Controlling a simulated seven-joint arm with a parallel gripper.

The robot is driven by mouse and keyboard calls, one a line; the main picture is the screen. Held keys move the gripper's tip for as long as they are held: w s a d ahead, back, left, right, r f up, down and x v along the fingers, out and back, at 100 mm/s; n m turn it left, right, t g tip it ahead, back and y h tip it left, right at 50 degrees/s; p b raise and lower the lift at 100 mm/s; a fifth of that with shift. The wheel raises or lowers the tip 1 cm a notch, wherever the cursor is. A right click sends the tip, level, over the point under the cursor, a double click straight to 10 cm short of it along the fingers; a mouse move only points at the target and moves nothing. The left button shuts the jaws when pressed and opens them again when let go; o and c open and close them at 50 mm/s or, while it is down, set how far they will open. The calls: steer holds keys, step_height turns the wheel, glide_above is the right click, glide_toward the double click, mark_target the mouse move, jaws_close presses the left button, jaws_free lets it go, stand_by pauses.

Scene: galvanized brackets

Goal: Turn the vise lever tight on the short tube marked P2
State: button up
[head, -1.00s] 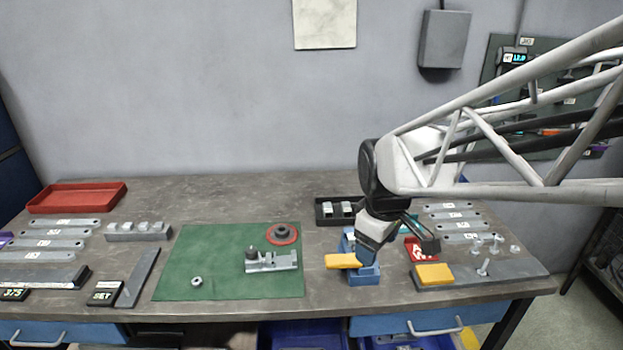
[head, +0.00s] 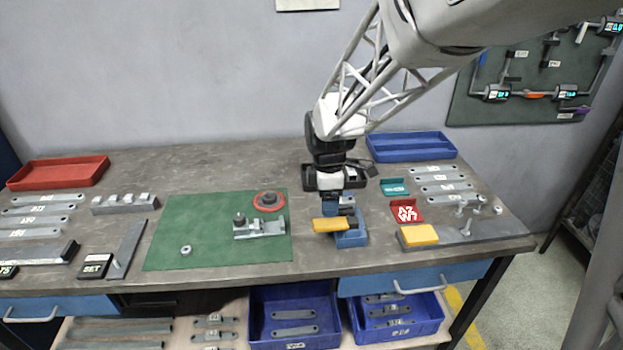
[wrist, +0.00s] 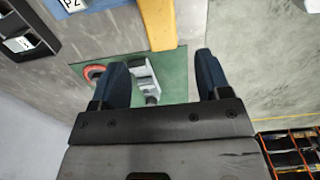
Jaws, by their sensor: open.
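The blue vise (head: 352,239) stands on the bench right of the green mat. Its yellow lever (head: 330,224) points left across its front. In the wrist view the lever (wrist: 158,22) reaches in from the top edge, ahead of the gap between my fingers. A grey piece with a white P2 label (wrist: 72,5) is cut off at the top left of the wrist view; how it sits in the vise cannot be seen. My gripper (head: 335,203) points down at the vise, just behind the lever. Its blue fingers (wrist: 160,75) are open, with nothing between them.
A black tray (wrist: 42,33) with grey pieces is close behind my gripper. The green mat (head: 195,235) holds a grey fixture (head: 262,229), a red ring (head: 269,201) and a nut. A yellow block (head: 418,235) and a red tray (head: 407,211) stand to the right.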

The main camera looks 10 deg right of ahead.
mark_target(326, 223)
steer(key=shift+f, duration=0.1)
steer(key=shift+f, duration=3.8)
steer(key=c, duration=1.3)
steer(key=shift+s, duration=0.1)
